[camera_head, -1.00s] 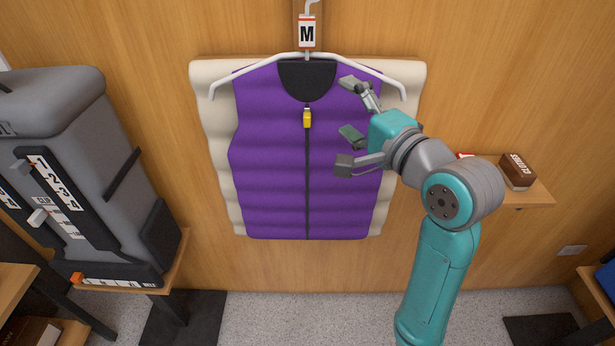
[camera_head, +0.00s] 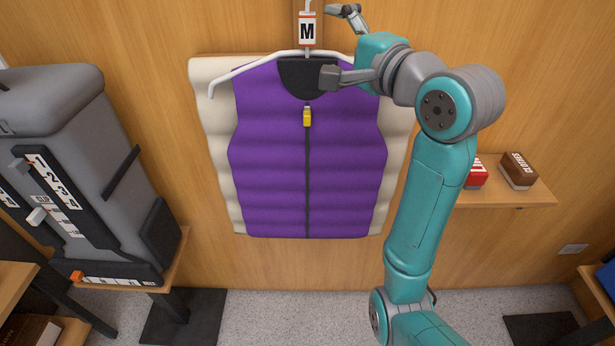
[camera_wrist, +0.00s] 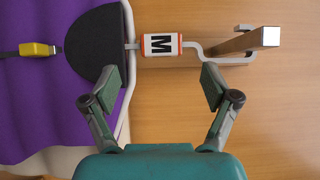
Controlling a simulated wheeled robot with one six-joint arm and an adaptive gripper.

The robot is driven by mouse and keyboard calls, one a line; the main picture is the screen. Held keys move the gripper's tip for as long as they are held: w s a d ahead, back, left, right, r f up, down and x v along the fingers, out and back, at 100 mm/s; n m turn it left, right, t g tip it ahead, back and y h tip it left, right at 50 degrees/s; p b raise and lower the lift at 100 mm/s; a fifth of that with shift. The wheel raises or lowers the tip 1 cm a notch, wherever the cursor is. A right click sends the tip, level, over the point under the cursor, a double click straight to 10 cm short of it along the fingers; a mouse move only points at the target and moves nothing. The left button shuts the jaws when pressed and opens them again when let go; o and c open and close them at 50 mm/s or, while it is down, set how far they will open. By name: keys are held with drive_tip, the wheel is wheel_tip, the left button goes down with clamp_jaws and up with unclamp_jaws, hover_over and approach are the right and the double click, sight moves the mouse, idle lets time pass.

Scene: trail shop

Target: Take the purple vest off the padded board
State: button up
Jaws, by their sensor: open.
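The purple vest (camera_head: 270,160) hangs on a white hanger (camera_head: 232,78) in front of the cream padded board (camera_head: 211,120) on the wood wall. Its black neck panel, dark front line and yellow zip pull (camera_head: 307,116) show. The zip pull is near the top of the line. A tag marked M (camera_head: 307,29) is on the hanger's stem. My gripper (camera_head: 338,42) is open and empty at the upper right of the vest, its lower finger in front of the neck panel in this view. In the wrist view the fingers (camera_wrist: 162,88) stand apart, with the M tag (camera_wrist: 160,44) beyond the gap.
The hanger's hook meets a wooden peg (camera_wrist: 240,43) with a metal end. A grey pack (camera_head: 70,140) stands at left. A small shelf (camera_head: 515,193) at right holds a brown box (camera_head: 518,171) and a red box (camera_head: 477,175). The wall below the board is clear.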

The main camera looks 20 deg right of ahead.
sight(307, 31)
drive_tip(key=shift+x, duration=2.6)
drive_tip(key=shift+s+a+r, duration=0.1)
drive_tip(key=shift+a, duration=0.15)
drive_tip(key=c, duration=1.4)
